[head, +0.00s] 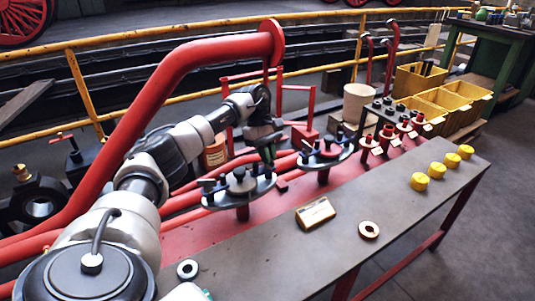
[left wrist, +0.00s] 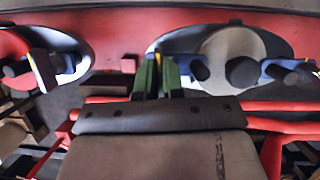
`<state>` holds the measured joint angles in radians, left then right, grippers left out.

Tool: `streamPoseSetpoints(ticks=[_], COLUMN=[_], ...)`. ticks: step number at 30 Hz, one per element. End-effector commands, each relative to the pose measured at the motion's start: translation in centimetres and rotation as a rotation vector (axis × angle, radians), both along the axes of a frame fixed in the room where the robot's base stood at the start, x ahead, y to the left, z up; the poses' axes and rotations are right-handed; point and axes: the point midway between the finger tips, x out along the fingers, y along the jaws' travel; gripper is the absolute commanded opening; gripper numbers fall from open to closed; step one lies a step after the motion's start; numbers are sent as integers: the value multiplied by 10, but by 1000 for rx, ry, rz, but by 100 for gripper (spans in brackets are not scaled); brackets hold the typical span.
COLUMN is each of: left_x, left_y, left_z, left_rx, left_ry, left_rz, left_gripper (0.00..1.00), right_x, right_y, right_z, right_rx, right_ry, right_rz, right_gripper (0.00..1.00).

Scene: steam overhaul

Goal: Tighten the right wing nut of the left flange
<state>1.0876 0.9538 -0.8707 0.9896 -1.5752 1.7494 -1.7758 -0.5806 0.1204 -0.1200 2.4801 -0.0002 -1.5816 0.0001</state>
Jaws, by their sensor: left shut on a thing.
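The left flange (head: 238,193) is a dark round disc on a red stub, with a dark hub and blue wing nuts at its sides. My left gripper (head: 269,160) reaches down to its right side and is shut on the right wing nut, mostly hidden by the fingers. In the left wrist view the flange (left wrist: 270,42) is at the right, and the green fingers (left wrist: 158,78) are at its left edge, with a blue and yellow bit between them. The left wing nut (head: 208,187) is clear of the gripper. My right gripper is not in view.
The right flange (head: 325,159) stands close by. A thick red pipe (head: 170,75) arches behind my arm. A tan box (head: 315,213), a ring (head: 369,229) and yellow caps (head: 420,181) lie on the grey bench top (head: 270,255). Red valves (head: 386,135) stand farther right.

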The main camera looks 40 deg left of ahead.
Motion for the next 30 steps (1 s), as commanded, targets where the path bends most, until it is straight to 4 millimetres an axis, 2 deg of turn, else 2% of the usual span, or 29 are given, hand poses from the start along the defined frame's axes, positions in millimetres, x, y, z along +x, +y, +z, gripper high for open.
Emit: streamPoseSetpoints(ticks=[10,24,25,29,30], left_x=[1,0,0,0,0], left_y=[-1,-1,-1,-1,-1], left_z=[-1,-1,-1,-1,-1], left_rx=[-1,-1,-1,0,0], left_ry=[0,0,0,0,0], left_rz=[-112,-123,-123,-122,-121], left_gripper=[0,0,13,33,34], right_x=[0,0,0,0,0], right_y=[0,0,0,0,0], right_z=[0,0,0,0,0], right_rx=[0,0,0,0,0], right_ry=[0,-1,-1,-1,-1], right_rz=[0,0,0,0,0], right_gripper=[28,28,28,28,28])
